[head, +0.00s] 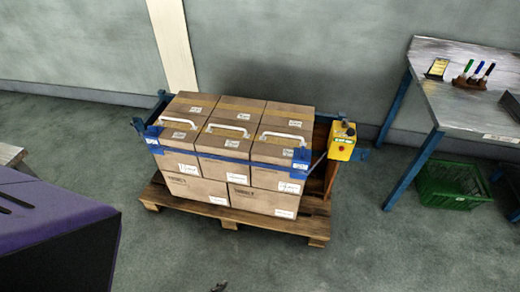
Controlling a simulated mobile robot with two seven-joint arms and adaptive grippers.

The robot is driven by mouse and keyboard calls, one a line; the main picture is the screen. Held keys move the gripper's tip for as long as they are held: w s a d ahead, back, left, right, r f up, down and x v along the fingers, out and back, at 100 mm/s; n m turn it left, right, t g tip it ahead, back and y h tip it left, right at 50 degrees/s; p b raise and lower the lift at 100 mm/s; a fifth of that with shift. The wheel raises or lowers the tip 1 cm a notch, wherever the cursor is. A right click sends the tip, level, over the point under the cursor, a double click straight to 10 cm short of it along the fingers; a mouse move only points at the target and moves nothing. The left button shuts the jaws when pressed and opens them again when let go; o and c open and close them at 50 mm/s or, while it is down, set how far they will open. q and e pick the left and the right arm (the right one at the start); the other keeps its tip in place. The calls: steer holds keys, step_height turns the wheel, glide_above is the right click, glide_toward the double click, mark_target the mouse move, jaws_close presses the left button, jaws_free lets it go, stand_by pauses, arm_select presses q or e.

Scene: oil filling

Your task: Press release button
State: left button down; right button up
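A yellow control box (342,141) is mounted at the right end of a blue frame around stacked cartons. A small dark knob or button (350,131) shows on its top face; its exact form is too small to tell. The cartons (222,188) stand in two layers on a wooden pallet (313,229), and the top ones have white handles.
A grey workbench (440,75) with blue legs stands at the right, holding pens in a stand. A green crate (447,187) is on the floor under it. A large purple block (60,240) fills the lower left. The floor in front of the pallet is mostly clear.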

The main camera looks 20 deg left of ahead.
steer(key=shift+s, duration=0.1)
steer(key=shift+s+d+f, duration=0.1)
steer(key=shift+s+f, duration=0.05)
steer(key=shift+s, duration=0.3)
steer(key=shift+w, duration=0.55)
